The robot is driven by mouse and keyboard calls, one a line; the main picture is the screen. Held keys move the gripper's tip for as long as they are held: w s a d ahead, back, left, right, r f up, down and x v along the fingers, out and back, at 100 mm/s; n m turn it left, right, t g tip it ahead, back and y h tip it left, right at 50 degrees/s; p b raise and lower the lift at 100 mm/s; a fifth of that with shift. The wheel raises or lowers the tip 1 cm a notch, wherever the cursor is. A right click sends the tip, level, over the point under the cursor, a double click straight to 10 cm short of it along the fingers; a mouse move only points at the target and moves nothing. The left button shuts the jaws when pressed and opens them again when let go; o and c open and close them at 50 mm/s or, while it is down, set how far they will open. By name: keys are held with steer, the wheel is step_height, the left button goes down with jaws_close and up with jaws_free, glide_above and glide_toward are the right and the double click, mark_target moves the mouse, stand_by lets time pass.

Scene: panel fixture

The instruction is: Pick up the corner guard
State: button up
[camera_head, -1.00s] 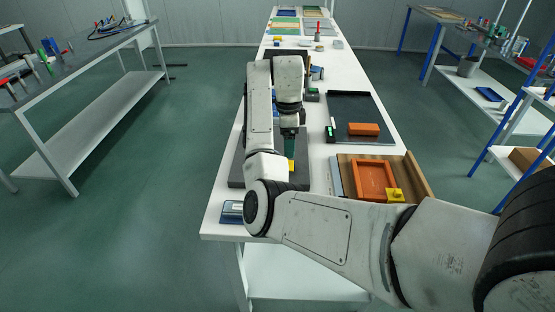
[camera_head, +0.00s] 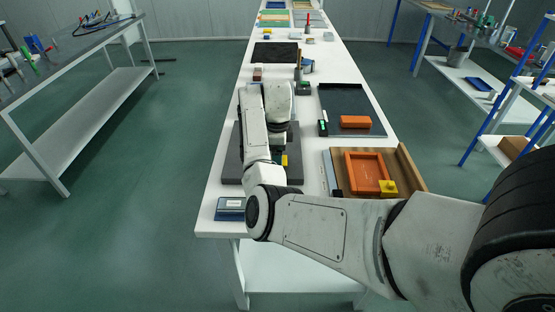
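A yellow piece (camera_head: 388,187) sits at the front right corner of the orange frame (camera_head: 350,172), which lies on a wooden fixture (camera_head: 413,173). A second, smaller yellow piece (camera_head: 284,160) shows beside my wrist, over the dark grey mat (camera_head: 232,169). I cannot tell for certain which of the two is the corner guard. My gripper (camera_head: 277,157) points down low over the mat, close to the smaller yellow piece. My own arm hides most of the gripper, so its fingers and any contact do not show.
A dark tray (camera_head: 345,98) with an orange block (camera_head: 354,122) stands behind the fixture. A small device with a green face (camera_head: 323,128) is at its left. A blue box (camera_head: 230,209) lies at the table's front left. A black mat (camera_head: 275,53) lies farther back.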

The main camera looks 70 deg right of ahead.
steer(key=shift+f, duration=0.6)
steer(key=shift+c, duration=0.5)
steer(key=c, duration=1)
steer(key=shift+r, duration=0.2)
